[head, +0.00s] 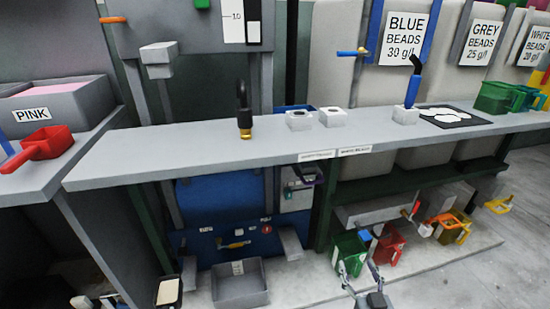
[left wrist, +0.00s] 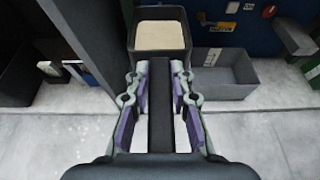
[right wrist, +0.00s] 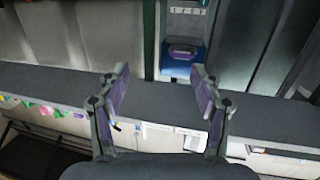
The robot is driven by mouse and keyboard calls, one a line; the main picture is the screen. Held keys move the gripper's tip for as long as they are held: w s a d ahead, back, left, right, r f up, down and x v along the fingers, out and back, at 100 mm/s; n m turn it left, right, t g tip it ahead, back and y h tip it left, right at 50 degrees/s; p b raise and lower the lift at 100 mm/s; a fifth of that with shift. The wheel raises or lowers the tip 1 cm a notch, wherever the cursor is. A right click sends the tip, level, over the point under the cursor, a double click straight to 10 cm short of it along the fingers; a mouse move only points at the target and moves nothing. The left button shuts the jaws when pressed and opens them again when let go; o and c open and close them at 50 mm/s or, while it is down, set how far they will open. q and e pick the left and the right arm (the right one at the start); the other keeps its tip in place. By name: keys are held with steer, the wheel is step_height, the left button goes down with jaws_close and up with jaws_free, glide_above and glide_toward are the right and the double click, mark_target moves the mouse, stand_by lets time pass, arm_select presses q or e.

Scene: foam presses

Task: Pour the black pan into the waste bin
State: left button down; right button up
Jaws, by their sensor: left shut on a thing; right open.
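The black pan (left wrist: 160,45) holds a flat cream-coloured fill. Its dark handle runs back between the fingers of my left gripper (left wrist: 159,100), which is shut on it. The pan looks level and also shows at the bottom left of the head view (head: 168,293). A grey open bin (head: 240,288) with a white label stands on the floor just right of the pan, and also shows in the left wrist view (left wrist: 226,82). I cannot read its label. My right gripper (head: 358,272) is open and empty; it also shows in the right wrist view (right wrist: 160,78).
A long grey counter (head: 210,155) runs above the bin. A blue machine panel (head: 225,215) is behind it. Green (head: 350,252) and red (head: 388,245) scoops are near my right gripper. A dark post stands left of the pan. Pale floor (left wrist: 55,145) is clear in front.

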steer(key=s+d+f+g+h+p, duration=0.1)
steer(key=s+d+f+g+p, duration=0.2)
steer(key=s+f+g+p, duration=0.75)
steer(key=s+d+f+g+p, duration=0.1)
steer(key=s+f+p, duration=0.3)
steer(key=s+p, duration=0.5)
steer(key=s+d+f+g+p, duration=0.1)
steer(key=s+f+g+p, duration=0.2)
steer(key=s+p, duration=0.6)
steer(key=s+g, duration=0.1)
steer(key=s, duration=0.8)
steer(key=shift+s+d+f, duration=0.2)
steer(key=shift+d+f, duration=0.15)
steer(key=shift+g, duration=0.25)
